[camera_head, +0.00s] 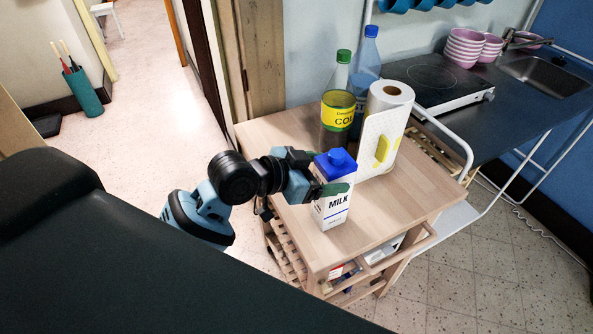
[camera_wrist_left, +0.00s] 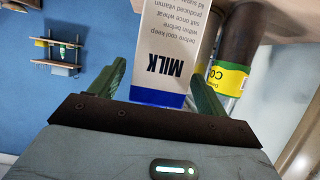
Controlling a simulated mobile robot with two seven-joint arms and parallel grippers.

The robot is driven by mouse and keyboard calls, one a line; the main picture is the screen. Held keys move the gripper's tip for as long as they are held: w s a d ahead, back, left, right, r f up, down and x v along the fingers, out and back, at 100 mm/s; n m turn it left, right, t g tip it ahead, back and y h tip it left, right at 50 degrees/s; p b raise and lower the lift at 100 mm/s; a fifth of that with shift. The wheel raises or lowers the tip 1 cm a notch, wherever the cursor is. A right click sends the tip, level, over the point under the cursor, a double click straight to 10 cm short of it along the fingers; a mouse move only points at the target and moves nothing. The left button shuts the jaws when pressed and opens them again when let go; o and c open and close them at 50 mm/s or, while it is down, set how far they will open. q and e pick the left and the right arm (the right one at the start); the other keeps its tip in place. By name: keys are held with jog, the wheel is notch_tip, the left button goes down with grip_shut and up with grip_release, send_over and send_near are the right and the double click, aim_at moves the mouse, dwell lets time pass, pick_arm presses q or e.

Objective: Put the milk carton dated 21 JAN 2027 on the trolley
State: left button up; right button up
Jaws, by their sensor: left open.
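A white milk carton (camera_head: 335,205) with a blue cap and blue top stands upright on the wooden trolley (camera_head: 385,226). Its front reads MILK; no date is legible. My left gripper (camera_head: 328,188) is at the carton's upper part, with one green finger across the near side. In the left wrist view, the carton (camera_wrist_left: 165,50) stands between the two green fingers of my left gripper (camera_wrist_left: 157,68), with a gap visible beside it. The gripper is open around the carton. My right gripper is not in view.
Behind the carton on the trolley are a paper roll (camera_head: 389,105) in a white holder, a yellow-labelled bottle (camera_head: 338,110) and a blue bottle (camera_head: 367,60). A counter with a hob (camera_head: 430,78) and pink bowls (camera_head: 464,46) lies to the right. The trolley's front right is clear.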

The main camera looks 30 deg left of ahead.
pick_arm(q)
jog(key=v, duration=0.9)
jog(key=shift+a, duration=0.1)
jog(key=s+a+f+n+y, duration=0.1)
jog(key=s+f+n+y, duration=0.25)
jog(key=f, duration=0.95)
jog(key=s+a+f+n+y, duration=0.15)
jog(key=s+f, duration=0.35)
jog(key=f, duration=0.9)
jog(key=s+d+f+g+y, duration=0.1)
jog(key=s+d+f, duration=0.1)
jog(key=s+f, duration=0.5)
jog(key=shift+s+d, duration=0.15)
jog(key=shift+s, duration=1.05)
